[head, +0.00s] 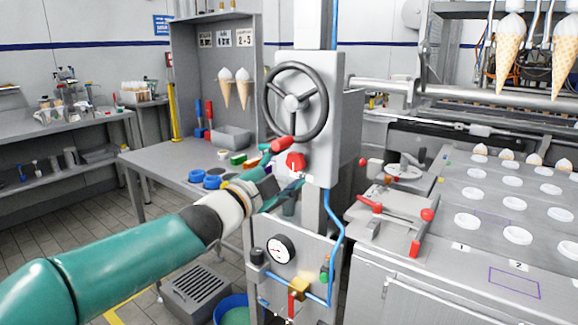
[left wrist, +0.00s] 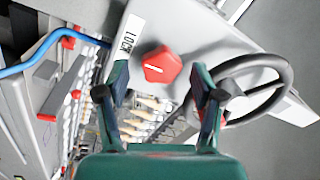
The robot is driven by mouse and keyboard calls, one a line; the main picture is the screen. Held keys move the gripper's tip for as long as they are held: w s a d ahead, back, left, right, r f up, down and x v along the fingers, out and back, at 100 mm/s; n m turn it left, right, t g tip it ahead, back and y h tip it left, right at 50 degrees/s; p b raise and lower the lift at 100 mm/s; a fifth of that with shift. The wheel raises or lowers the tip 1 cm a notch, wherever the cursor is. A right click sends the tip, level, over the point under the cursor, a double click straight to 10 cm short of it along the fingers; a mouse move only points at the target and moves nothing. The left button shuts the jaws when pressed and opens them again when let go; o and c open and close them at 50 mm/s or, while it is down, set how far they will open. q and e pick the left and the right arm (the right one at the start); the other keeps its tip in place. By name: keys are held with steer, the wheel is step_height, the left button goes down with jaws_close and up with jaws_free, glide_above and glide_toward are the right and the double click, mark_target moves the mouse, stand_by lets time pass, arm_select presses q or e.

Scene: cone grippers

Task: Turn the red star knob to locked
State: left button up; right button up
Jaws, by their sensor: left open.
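The red star knob (head: 295,161) sits on the front of the grey column box, below the handwheel. In the left wrist view the red star knob (left wrist: 162,65) has a short white mark on its face, and a white label reading LOCK (left wrist: 130,37) is beside it. My left gripper (head: 283,173) is open and close to the knob; in the left wrist view its two fingers (left wrist: 160,80) are spread, with the knob between and just beyond their tips. I see no contact. My right gripper is not in view.
The handwheel (head: 296,101) with a red handle (head: 282,143) is just above the knob. A blue hose (head: 341,228) runs down the column's right side, and a pressure gauge (head: 281,249) is below. A grey bench (head: 160,162) stands left, a machine with red handles (head: 395,215) right.

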arm_select(q)
steer(key=v, duration=0.6)
steer(key=shift+s+a, duration=0.2)
steer(key=shift+f, duration=0.1)
